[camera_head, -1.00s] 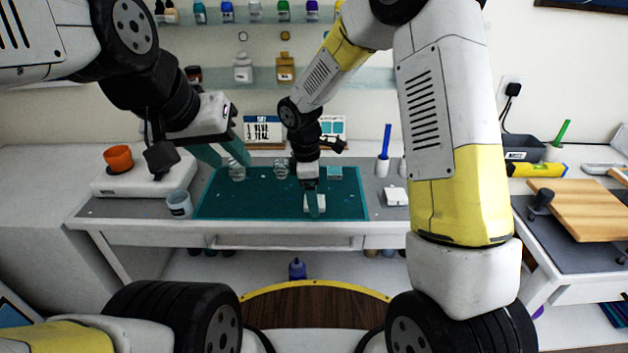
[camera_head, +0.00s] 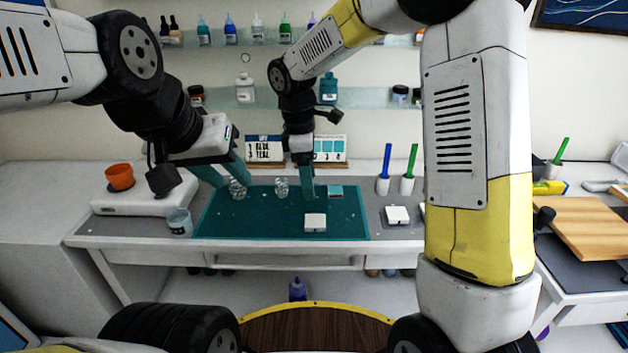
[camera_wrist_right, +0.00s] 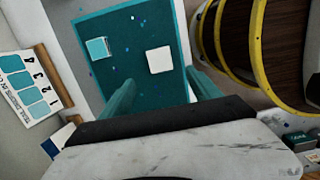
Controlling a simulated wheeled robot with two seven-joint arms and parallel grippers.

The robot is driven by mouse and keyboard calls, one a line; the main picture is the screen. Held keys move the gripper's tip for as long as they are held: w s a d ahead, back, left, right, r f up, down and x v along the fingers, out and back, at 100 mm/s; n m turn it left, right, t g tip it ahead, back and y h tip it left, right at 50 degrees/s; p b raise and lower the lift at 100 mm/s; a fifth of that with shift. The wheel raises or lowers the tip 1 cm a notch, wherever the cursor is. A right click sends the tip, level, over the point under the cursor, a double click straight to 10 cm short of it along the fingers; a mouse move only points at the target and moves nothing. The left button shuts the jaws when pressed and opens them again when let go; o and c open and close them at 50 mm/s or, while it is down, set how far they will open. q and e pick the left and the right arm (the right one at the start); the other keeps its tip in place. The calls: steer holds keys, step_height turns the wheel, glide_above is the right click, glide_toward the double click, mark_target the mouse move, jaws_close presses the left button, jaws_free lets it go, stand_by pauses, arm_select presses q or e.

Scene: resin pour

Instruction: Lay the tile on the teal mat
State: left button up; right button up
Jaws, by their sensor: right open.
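The white square tile (camera_head: 315,222) lies flat on the teal mat (camera_head: 250,222), near its front edge and right of its middle. In the right wrist view the tile (camera_wrist_right: 160,60) lies wholly on the mat (camera_wrist_right: 128,72), with nothing touching it. My right gripper (camera_head: 307,194) is behind the tile and apart from it. Its two fingers (camera_wrist_right: 163,92) are spread and empty. My left gripper (camera_head: 226,178) hangs over the back left part of the mat, its fingers spread with nothing seen between them.
Two clear cups (camera_head: 281,188) (camera_head: 238,189) and a small teal-topped block (camera_head: 335,191) stand at the mat's back. Another white square piece (camera_head: 396,215) lies on the grey surface to the right. A clear cup (camera_head: 179,223) stands left of the mat. The mat's front left is clear.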

steer(key=s+d+r+m+t+y, duration=0.2)
steer(key=s+d+r+m+t, duration=0.1)
steer(key=s+d+r+m, duration=0.7)
steer(key=s+d+r+m+t+y, duration=0.1)
steer(key=s+d+r+m+t, duration=0.2)
steer(key=s+d+m, duration=0.3)
steer(key=s+m, duration=0.1)
steer(key=s, duration=0.2)
steer(key=shift+y, duration=0.3)
